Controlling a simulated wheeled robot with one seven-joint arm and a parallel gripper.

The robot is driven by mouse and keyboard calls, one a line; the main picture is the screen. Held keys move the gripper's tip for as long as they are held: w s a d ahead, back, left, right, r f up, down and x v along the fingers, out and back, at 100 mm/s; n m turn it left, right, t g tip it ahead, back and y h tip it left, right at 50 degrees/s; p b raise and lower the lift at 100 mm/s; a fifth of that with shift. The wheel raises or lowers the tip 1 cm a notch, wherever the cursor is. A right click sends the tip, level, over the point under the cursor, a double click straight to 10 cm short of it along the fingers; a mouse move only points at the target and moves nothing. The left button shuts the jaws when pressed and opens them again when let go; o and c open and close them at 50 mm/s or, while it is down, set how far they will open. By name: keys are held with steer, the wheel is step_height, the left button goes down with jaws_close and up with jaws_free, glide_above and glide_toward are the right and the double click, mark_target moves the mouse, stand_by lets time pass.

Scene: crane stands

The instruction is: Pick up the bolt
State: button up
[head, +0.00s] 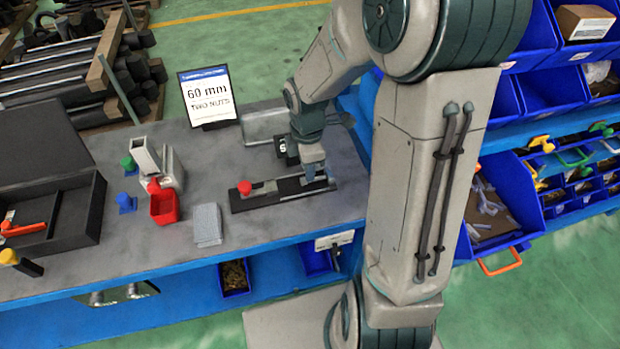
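My gripper (318,173) points down over the right end of a long black fixture (270,199) on the grey workbench (240,232). The fixture has a pale strip along its middle and a red knob (244,187) at its left end. The fingertips are small and dark here, and I cannot tell whether they are apart or closed. I cannot make out a bolt clearly; anything between or under the fingers is hidden or too small to see.
A sign (208,95) reading "60 mm TWO NUTS" stands at the back. A red bin (164,206), grey plates (208,224), metal blocks and a black case (50,215) with a red-handled tool sit to the left. Blue bins (545,92) fill a rack at the right.

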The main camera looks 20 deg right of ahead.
steer(key=shift+w+a+f, duration=0.1)
steer(key=shift+a+f, duration=0.05)
steer(key=shift+f, duration=1.75)
jaws_close()
steer(key=shift+r, duration=0.2)
step_height(320, 180, up, 4)
steer(key=shift+f, duration=0.1)
steer(key=w+d+r+b, duration=0.1)
steer(key=w+d+r, duration=0.4)
steer(key=d, duration=0.5)
steer(key=shift+w+d+r, duration=0.15)
steer(key=shift+w+r, duration=0.05)
steer(key=shift+r, duration=0.75)
